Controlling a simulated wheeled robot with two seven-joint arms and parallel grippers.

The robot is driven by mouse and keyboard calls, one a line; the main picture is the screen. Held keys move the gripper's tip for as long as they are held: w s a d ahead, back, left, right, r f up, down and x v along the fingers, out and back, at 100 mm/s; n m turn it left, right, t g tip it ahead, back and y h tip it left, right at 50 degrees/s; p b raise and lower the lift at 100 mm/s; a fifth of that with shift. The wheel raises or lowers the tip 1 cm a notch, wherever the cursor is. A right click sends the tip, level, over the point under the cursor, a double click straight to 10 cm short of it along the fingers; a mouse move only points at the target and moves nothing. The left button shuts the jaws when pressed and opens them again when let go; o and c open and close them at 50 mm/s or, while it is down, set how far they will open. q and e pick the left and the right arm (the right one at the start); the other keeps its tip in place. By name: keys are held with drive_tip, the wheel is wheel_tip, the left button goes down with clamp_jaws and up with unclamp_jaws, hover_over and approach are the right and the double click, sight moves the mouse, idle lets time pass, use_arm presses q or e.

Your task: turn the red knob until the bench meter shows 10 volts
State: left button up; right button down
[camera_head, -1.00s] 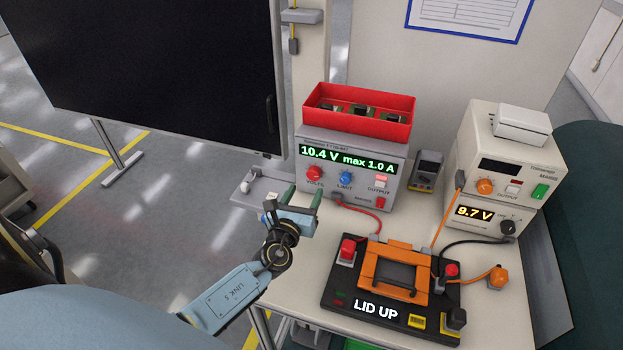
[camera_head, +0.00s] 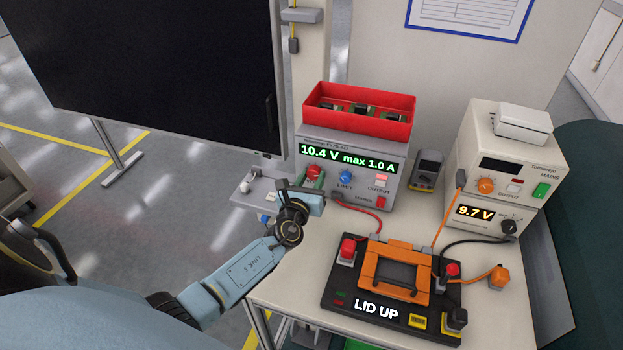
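The red knob (camera_head: 314,171) is on the front of the grey power supply (camera_head: 393,190), whose green display (camera_head: 347,158) reads 10.4 V max 1.0 A. The bench meter (camera_head: 478,240) at the right reads 9.7 V on its small display (camera_head: 475,212). My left gripper (camera_head: 312,181) is at the red knob, its green fingers on either side of it. The fingers partly cover the knob, and I cannot tell whether they touch it. My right gripper is not in view.
A blue knob (camera_head: 345,176) sits just right of the red one. A red bin (camera_head: 370,125) stands on the supply. A black fixture (camera_head: 337,292) with an orange lid (camera_head: 368,270) shows LID UP. A red cable (camera_head: 372,217) runs in front of the supply.

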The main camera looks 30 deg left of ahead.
use_arm(q)
drive_tip(key=shift+c, duration=1.4)
drive_tip(key=shift+m, duration=0.6)
drive_tip(key=o, duration=1)
drive_tip(key=v, duration=1.1)
drive_tip(key=shift+s+d, duration=0.15)
drive_tip(key=shift+s, duration=0.25)
drive_tip(key=shift+s+d, duration=0.15)
drive_tip(key=shift+s, duration=0.6)
